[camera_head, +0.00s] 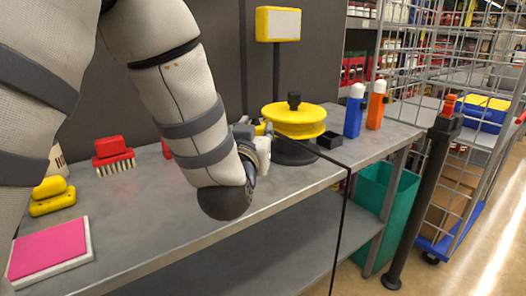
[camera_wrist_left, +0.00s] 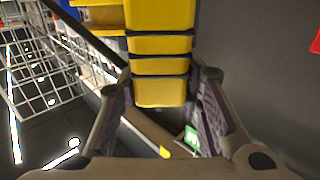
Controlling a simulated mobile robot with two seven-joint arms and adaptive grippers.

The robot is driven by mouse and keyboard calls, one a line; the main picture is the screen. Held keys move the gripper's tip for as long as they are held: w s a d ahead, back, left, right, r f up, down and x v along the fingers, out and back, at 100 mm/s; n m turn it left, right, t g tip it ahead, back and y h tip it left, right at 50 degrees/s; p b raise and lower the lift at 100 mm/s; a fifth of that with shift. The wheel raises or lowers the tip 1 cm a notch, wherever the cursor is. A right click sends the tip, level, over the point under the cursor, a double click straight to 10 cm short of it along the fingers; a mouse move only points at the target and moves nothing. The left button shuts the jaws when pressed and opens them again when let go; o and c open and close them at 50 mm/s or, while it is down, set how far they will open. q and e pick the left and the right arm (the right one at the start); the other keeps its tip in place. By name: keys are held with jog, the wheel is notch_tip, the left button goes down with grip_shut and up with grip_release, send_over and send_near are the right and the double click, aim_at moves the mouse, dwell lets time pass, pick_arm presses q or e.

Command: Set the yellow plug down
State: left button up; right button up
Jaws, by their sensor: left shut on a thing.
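The yellow plug (camera_wrist_left: 160,45) shows in the left wrist view as a yellow body with dark bands, between the two fingers of my left gripper (camera_wrist_left: 162,100). The gripper is shut on it. In the head view my left gripper (camera_head: 256,134) is beside the vacuum pump (camera_head: 293,120), on its left, and mostly hidden behind my own wrist. Only a small yellow bit of the plug (camera_head: 260,127) shows there; I cannot tell whether it touches the pump. The pump has a yellow round top with a black knob and a dark base. My right gripper is not in view.
Blue (camera_head: 355,112) and orange (camera_head: 376,106) bottles stand at right.

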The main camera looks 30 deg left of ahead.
pick_arm(q)
jog(key=f, duration=0.1)
jog(key=a+f, duration=0.1)
jog(key=f, duration=0.1)
jog(key=w+f+b, duration=0.1)
jog(key=f, duration=0.1)
jog(key=shift+a, duration=0.15)
jog(key=shift+s+r, duration=0.1)
jog(key=shift+r, duration=0.15)
jog(key=shift+f, duration=0.15)
jog(key=o, duration=1.2)
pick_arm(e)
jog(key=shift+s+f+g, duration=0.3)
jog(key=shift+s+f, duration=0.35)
